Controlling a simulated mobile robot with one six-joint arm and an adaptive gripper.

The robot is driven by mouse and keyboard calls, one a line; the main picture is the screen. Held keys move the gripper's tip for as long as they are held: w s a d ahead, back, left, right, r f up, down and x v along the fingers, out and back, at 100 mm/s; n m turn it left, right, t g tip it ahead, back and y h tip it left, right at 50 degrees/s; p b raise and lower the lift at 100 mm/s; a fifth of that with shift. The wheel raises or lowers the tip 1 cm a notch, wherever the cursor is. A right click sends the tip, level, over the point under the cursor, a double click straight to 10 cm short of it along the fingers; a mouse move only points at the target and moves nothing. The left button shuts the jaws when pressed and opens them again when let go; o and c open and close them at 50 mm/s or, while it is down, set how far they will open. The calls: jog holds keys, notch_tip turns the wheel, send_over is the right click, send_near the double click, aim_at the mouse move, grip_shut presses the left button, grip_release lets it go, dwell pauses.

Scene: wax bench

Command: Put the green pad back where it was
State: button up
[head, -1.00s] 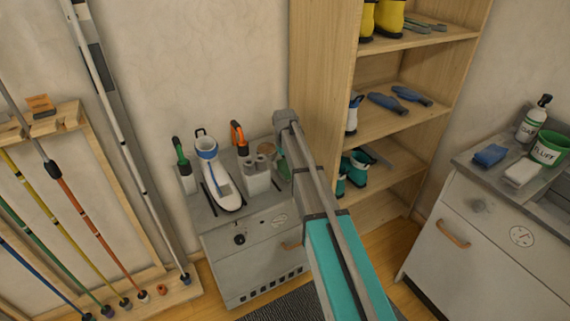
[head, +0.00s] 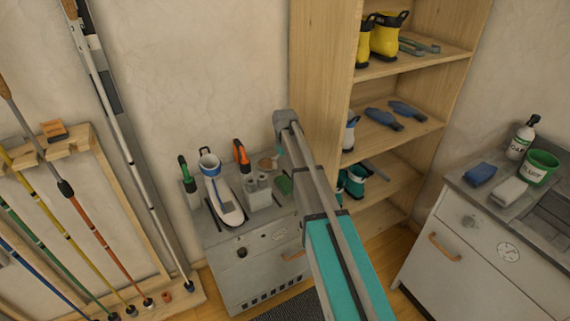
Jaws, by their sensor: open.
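A small green pad (head: 284,186) lies on the top of the grey cabinet (head: 232,240), near its right side. It is just right of a grey holder (head: 257,192) with cylindrical parts. My arm reaches up across the middle of the head view, and its far end is at the wall side of this cabinet. The arm passes close to the pad's right side in the picture. My gripper's fingers do not show; the arm's end hides that area.
A white and blue boot-shaped thing (head: 224,200), a green-handled tool (head: 185,175) and an orange-handled tool (head: 241,157) stand on the cabinet. A wooden shelf (head: 318,95) rises close to the right. A sink cabinet (head: 470,262) stands at far right.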

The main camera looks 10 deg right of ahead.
jog(key=shift+r+p, duration=0.4)
jog(key=shift+r, duration=0.3)
jog(key=shift+s, duration=0.1)
jog(key=s+m, duration=0.3)
jog(key=s, duration=2.6)
jog(key=shift+m, duration=0.3)
notch_tip(320, 180, up, 6)
jog(key=p, duration=0.6)
jog(key=shift+r, duration=0.25)
